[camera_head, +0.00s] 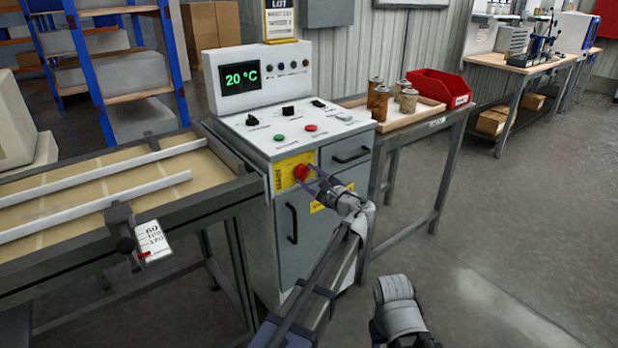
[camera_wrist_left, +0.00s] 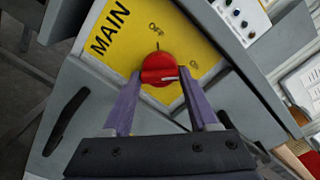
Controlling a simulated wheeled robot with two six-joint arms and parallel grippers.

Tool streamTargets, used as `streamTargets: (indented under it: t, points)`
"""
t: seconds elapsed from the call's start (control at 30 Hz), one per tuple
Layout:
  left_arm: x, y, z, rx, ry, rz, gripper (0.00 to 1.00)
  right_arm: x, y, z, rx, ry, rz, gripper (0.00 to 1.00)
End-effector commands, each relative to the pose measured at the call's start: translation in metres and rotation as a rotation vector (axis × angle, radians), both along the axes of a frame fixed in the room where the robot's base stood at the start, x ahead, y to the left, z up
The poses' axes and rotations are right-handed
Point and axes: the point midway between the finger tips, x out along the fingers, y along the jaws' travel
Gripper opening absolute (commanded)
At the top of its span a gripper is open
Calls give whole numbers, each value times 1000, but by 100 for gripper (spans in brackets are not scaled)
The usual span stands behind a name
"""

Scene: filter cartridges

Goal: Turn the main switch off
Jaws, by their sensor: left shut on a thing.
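The main switch is a red rotary knob (camera_head: 301,172) on a yellow plate (camera_head: 281,179) on the front of the grey control cabinet. In the left wrist view the red knob (camera_wrist_left: 159,69) shows between my purple fingers, with "MAIN", "OFF" and "ON" lettering on the yellow plate (camera_wrist_left: 113,66). The knob's raised bar lies roughly sideways there, its white mark toward the "ON" side. My left gripper (camera_head: 311,178) reaches the knob from the front and is shut on it; it also shows in the left wrist view (camera_wrist_left: 160,92).
The cabinet top (camera_head: 290,128) has black knobs and green and red buttons; the display (camera_head: 241,77) reads 20 °C. A conveyor (camera_head: 90,190) stands left. A side table holds a tray of cartridges (camera_head: 393,98) and a red bin (camera_head: 440,87). The floor at right is clear.

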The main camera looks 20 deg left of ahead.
Motion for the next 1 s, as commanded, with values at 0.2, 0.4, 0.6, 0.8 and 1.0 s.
streamTargets:
  t: [0.2,0.4,0.6,0.8,1.0]
  points:
    - [0,0,0,-53,-66,0,4,0,0,0,0,0,0,50]
    - [0,0,0,-153,-193,1,4,0,0,1,0,0,0,50]
    - [0,-1,1,-271,-343,0,4,0,0,1,0,0,0,50]
    - [0,-1,1,-387,-493,1,4,0,0,2,0,0,0,50]
    - [0,-1,2,-504,-643,1,4,0,0,3,0,0,0,50]
